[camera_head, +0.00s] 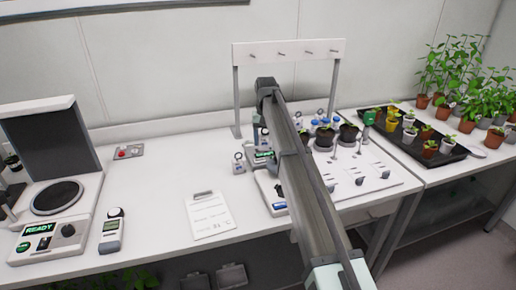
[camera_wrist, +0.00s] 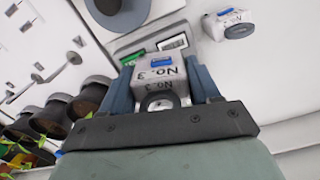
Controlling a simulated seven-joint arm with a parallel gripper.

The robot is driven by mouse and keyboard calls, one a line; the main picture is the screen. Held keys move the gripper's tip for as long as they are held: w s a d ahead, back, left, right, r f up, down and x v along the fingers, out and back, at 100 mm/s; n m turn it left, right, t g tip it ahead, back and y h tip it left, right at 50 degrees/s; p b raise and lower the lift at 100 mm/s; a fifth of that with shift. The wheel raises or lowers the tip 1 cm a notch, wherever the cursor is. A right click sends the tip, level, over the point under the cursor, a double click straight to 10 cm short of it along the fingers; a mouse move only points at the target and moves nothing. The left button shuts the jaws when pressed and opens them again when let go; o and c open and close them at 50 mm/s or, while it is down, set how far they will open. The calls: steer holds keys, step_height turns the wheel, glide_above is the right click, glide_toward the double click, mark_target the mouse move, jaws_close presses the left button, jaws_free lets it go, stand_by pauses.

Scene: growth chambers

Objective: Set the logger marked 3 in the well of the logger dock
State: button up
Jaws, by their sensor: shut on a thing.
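My gripper (camera_wrist: 158,72) is shut on the white logger marked No. 3 (camera_wrist: 160,72), with one blue-grey finger on each side of it. The logger has a blue patch and a dark round lens or ring at its near end. Just beyond it in the wrist view is a grey-white unit with a green strip and a label (camera_wrist: 172,43), which looks like the logger dock; its well is not clearly visible. In the head view a unit with a green display (camera_head: 263,157) stands beside my arm, which hides part of it. Whether the logger touches the unit I cannot tell.
Another white logger (camera_wrist: 229,23) with a number too small to be sure of lies apart at the upper right of the wrist view. Dark pots (camera_wrist: 62,112) stand close on the left. A clipboard (camera_head: 209,214) lies on the bench, with clear bench around it.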

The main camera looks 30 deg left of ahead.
steer(key=w+a+r+n, duration=0.1)
steer(key=w+a+n, duration=0.1)
steer(key=w+a, duration=0.2)
steer(key=w, duration=0.3)
steer(key=shift+a+n, duration=0.3)
steer(key=shift+a, duration=0.05)
steer(key=shift+f, duration=0.1)
steer(key=shift+f, duration=2.75)
steer(key=shift+f, duration=1.6)
steer(key=o, duration=1.2)
steer(key=shift+c, duration=0.2)
steer(key=shift+r, duration=0.1)
